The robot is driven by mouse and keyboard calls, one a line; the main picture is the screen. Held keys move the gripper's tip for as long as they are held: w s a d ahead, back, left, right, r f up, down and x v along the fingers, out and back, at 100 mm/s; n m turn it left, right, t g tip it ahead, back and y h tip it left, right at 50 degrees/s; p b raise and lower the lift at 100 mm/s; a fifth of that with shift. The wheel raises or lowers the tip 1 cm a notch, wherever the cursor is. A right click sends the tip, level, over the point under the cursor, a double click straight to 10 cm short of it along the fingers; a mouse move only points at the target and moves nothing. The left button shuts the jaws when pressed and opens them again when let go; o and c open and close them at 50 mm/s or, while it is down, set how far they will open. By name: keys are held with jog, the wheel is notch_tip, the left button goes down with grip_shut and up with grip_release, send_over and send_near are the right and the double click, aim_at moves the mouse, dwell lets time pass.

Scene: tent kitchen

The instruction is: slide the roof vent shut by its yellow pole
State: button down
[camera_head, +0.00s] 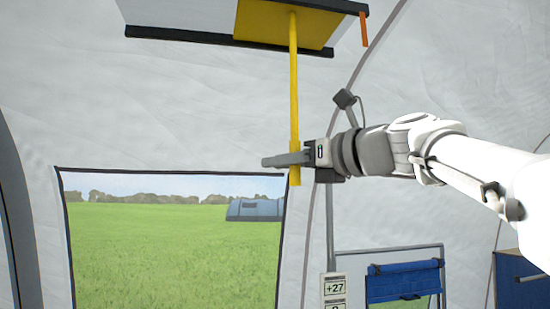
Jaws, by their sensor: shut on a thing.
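The roof vent (200,17) is at the top of the head view, a pale panel between two dark rails. A yellow plate (268,22) lies at the right part of it, and the yellow pole (294,90) hangs straight down from this plate. My gripper (290,159) comes in from the right and is shut on the pole near its lower end. A short piece of the pole shows below the fingers. An orange tab (364,30) hangs at the right end of the vent's frame. The top of the vent is cut off by the picture's edge.
A large window (170,240) in the grey tent wall shows grass and a blue tent outside. Space left of my gripper looks clear.

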jog(key=shift+w+d, duration=0.1)
jog(key=shift+d, duration=0.15)
jog(key=c, duration=0.7)
grip_release()
jog(key=shift+d, duration=0.25)
jog(key=shift+c, duration=0.2)
jog(key=shift+a, duration=0.15)
jog(key=b+v, duration=0.2)
jog(key=v, duration=1.5)
